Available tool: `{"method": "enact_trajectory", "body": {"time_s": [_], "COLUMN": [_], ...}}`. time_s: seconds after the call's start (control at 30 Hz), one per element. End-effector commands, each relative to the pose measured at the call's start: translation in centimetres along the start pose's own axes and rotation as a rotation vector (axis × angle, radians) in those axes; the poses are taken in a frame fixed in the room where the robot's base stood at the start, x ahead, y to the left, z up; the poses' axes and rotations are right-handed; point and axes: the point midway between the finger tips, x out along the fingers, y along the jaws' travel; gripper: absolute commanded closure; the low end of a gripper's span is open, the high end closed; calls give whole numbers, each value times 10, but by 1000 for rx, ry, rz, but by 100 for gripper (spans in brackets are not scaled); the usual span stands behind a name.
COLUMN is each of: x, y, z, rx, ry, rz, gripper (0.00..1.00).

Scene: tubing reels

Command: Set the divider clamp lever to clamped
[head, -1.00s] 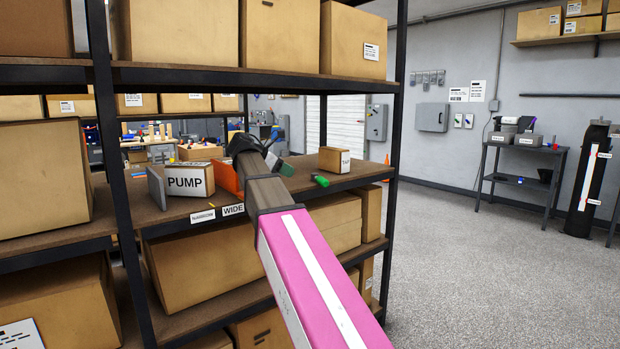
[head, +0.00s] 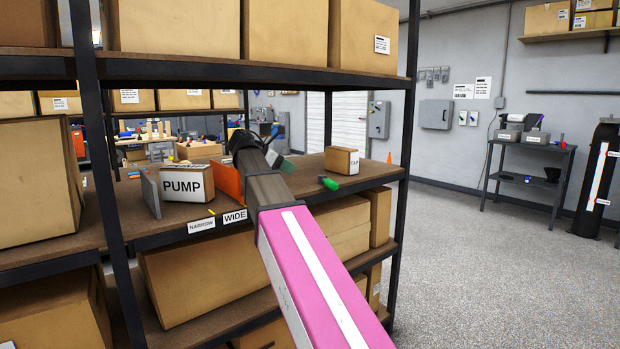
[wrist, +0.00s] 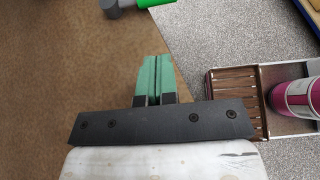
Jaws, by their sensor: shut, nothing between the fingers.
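A lever with a green handle (head: 330,184) lies low on the middle shelf near its front edge, right of my gripper. I take it for the divider clamp lever. In the wrist view its green handle (wrist: 153,3) is cut off by the top edge, beside a grey round part (wrist: 111,8). My gripper (head: 287,166) is over the shelf, partly hidden behind my arm. Its green fingers (wrist: 152,78) are shut and empty, apart from the lever. An orange divider (head: 229,180) stands left of my gripper. The lever's clamp marking cannot be read.
A PUMP box (head: 185,184) stands between a grey plate (head: 151,192) and the orange divider. NARROW (head: 201,225) and WIDE (head: 235,216) labels are on the shelf edge. A small carton (head: 342,161) stands behind the lever. A black post (head: 403,150) bounds the shelf; open floor lies right.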

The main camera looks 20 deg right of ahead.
Motion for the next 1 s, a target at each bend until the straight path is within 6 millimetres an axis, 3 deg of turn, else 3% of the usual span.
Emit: {"method": "enact_trajectory", "body": {"time_s": [0.6, 0.8, 1.0], "x": [103, 126, 135], "y": [-1, 0, 0], "z": [1, 8, 11], "rx": [1, 0, 0], "ry": [0, 0, 0], "rz": [-3, -2, 0], "gripper": [100, 100, 100]}}
